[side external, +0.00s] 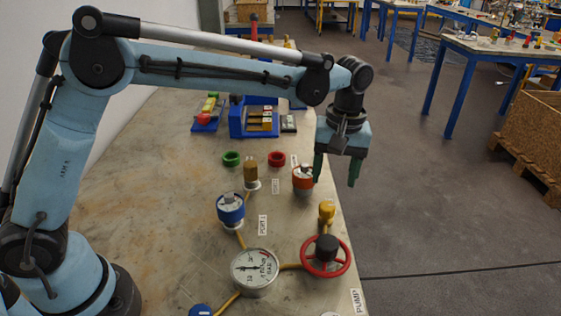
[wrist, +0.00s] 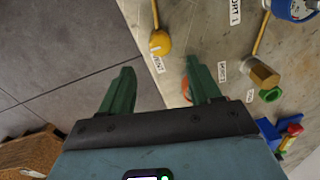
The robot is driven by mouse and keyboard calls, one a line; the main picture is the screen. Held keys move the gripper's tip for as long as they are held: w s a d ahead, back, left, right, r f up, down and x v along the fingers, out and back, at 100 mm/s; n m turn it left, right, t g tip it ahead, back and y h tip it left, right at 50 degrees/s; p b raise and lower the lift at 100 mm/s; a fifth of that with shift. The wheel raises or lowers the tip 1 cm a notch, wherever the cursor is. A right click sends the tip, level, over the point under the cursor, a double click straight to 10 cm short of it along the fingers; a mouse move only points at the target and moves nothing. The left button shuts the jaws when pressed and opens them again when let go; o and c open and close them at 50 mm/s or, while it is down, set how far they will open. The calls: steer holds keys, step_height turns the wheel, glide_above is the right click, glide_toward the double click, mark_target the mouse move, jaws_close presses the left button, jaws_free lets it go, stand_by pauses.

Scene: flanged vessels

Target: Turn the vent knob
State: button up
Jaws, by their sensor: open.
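The vent knob (side external: 327,210) is a small yellow knob near the right edge of the table, at the end of a yellow pipe. In the wrist view the yellow knob (wrist: 159,42) shows beyond and between the fingertips, with a small label (wrist: 158,64) beside it that seems to read VENT. My gripper (side external: 337,183) is open and empty, with its green fingers pointing down. It hangs above the table's right edge, apart from the knob and farther back than it. Its two fingers also show in the wrist view (wrist: 160,70).
An orange-collared vessel (side external: 303,182) stands close to my left finger in the side view. A red handwheel (side external: 326,256), gauge (side external: 254,271), blue-collared vessel (side external: 231,209) and brass fitting (side external: 250,168) stand around the knob. Open floor (side external: 430,220) lies right of the table.

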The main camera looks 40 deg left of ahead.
mark_target(328, 204)
steer(key=f, duration=0.8)
steer(key=shift+s+a, duration=0.1)
steer(key=shift+a, duration=0.1)
steer(key=shift+r, duration=0.1)
steer(key=c, duration=1)
steer(key=shift+c, duration=0.2)
